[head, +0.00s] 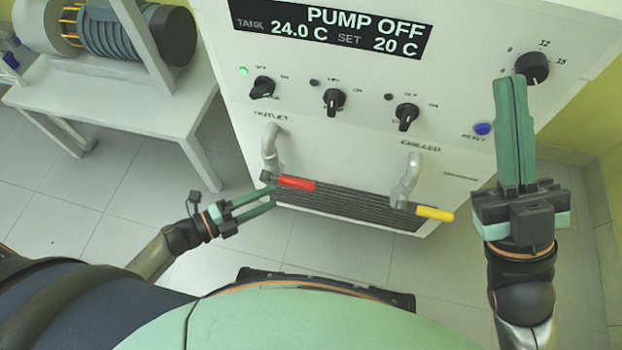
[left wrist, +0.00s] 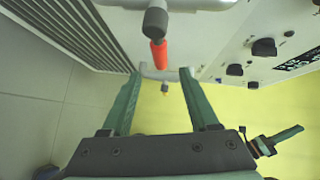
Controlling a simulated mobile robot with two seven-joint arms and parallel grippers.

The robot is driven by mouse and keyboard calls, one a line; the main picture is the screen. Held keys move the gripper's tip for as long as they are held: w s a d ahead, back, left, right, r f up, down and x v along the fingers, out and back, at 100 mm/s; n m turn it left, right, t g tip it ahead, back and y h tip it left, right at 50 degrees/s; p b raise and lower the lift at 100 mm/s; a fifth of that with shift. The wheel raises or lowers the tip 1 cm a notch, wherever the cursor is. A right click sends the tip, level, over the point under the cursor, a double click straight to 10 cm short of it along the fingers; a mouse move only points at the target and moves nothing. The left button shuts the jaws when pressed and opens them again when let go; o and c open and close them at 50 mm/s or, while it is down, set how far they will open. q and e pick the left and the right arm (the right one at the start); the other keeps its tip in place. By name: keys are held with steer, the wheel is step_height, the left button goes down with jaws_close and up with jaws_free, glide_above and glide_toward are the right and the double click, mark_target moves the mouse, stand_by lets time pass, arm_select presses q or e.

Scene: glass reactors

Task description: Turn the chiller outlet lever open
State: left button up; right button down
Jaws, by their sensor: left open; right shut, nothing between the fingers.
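A lever with a red handle (head: 297,183) sits on the left pipe of the white chiller (head: 350,150), below a label that seems to read OUTLET. The handle points right, along the front panel. My left gripper (head: 273,196) is open, its fingertips close to the handle's left end. In the left wrist view the red handle (left wrist: 158,55) lies just ahead of and between the fingertips (left wrist: 161,73); contact cannot be made out. My right gripper (head: 509,80) is shut and empty, fingers upward, in front of the panel's right side.
A yellow-handled lever (head: 434,213) sits on the right pipe (head: 406,180). Above are several black knobs (head: 334,100), a blue button (head: 482,128) and a display (head: 330,30) reading PUMP OFF. A white table (head: 120,100) stands at the left. The tiled floor (head: 60,220) between is clear.

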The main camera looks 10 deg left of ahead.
arm_select(q)
steer(key=b+x, duration=0.2)
steer(key=x, duration=1)
steer(key=shift+w+b, duration=0.15)
steer(key=shift+b, duration=0.15)
steer(key=shift+d, duration=0.15)
jaws_close()
stand_by(0.7)
